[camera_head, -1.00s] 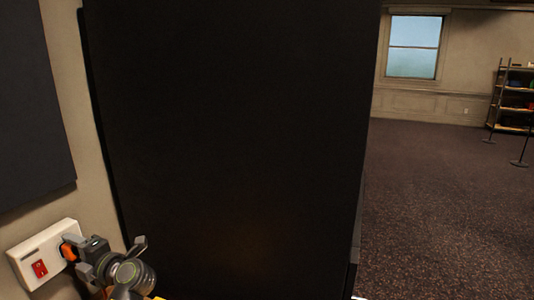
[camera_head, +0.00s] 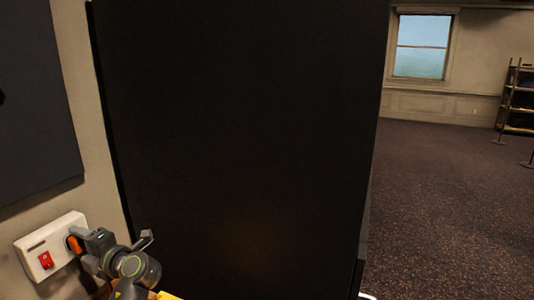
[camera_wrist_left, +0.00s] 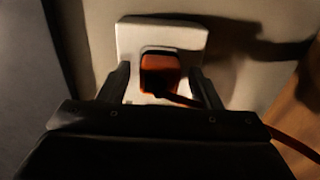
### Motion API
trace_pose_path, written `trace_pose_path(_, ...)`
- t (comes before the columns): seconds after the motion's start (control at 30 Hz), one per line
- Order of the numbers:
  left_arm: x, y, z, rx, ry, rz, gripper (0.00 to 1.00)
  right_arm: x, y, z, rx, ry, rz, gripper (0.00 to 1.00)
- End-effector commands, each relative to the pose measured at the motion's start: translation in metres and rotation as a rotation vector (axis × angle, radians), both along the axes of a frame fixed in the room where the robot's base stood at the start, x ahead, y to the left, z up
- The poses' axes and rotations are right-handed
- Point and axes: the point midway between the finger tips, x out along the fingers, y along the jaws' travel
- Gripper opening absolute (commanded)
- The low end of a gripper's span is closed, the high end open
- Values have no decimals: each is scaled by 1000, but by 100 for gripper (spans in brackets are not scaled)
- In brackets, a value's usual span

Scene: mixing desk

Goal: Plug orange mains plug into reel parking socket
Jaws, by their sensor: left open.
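The orange mains plug (camera_head: 73,244) sits at a white wall socket (camera_head: 38,247) with a red switch, at the lower left of the head view. In the left wrist view the plug (camera_wrist_left: 160,72) stands against the white socket plate (camera_wrist_left: 130,40), and its cable runs off to the lower right. My left gripper (camera_head: 82,250) is at the plug. In the wrist view its open fingers (camera_wrist_left: 161,85) are on either side of the plug, with a gap showing at each side. I cannot make out the reel or its parking socket. My right gripper is not in view.
A large black panel (camera_head: 235,130) fills the middle of the head view, close to the socket wall. A dark wall panel (camera_head: 38,110) hangs above the socket. Open carpet (camera_head: 440,210) lies to the right, with a shelf (camera_head: 517,100) at the far wall.

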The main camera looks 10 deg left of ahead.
Motion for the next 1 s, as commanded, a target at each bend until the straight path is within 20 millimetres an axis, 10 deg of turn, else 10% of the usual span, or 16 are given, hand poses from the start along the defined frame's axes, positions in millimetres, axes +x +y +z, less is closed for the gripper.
trace_pose_path(0.2, 0, 0, 0, 0, 0, 0, 56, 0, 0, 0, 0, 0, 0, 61)
trace_pose_path(0.63, 0, 0, 0, 0, 0, 0, 0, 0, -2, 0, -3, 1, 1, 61)
trace_pose_path(1.0, -2, -10, -1, -2, -2, -1, 0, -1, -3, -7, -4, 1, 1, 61)
